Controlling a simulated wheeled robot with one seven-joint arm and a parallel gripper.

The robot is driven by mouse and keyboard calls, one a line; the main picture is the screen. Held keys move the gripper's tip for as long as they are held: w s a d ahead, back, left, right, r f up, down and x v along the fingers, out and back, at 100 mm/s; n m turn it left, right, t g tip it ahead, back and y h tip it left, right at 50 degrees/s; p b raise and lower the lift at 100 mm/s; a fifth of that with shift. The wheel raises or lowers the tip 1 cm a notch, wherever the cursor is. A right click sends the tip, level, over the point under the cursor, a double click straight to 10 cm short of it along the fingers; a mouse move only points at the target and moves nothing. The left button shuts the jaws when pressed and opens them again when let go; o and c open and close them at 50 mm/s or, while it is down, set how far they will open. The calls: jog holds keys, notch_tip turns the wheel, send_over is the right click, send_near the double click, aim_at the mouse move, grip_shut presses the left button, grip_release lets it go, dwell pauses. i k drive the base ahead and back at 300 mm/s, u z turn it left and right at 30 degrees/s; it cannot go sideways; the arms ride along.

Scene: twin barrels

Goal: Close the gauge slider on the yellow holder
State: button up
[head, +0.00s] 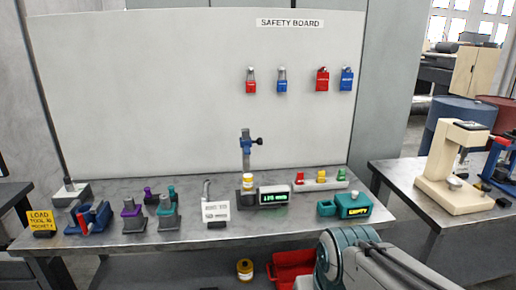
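A gauge stands at the middle of the bench, with a grey upright post and a dark blue slider (247,142) high on it. A black knob (259,142) sticks out on the slider's right side. The small yellow holder (248,184), with a white band, stands upright at the foot of the post. There is a clear vertical gap between the slider and the holder. A display box (273,196) with green digits, too small to read surely, sits just right of the holder. My arm shows at the lower right, but my gripper is not visible.
Purple holders (132,209) and teal holders (168,211) stand left of the gauge, beyond a white box (215,211). A teal device (352,205) stands right. A rack (321,184) with red, yellow and green pieces lies behind. A white board (180,90) rises behind the bench.

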aim_at(246, 144)
jog(key=z, duration=1.05)
jog(key=i, duration=1.65)
jog(key=u, duration=2.15)
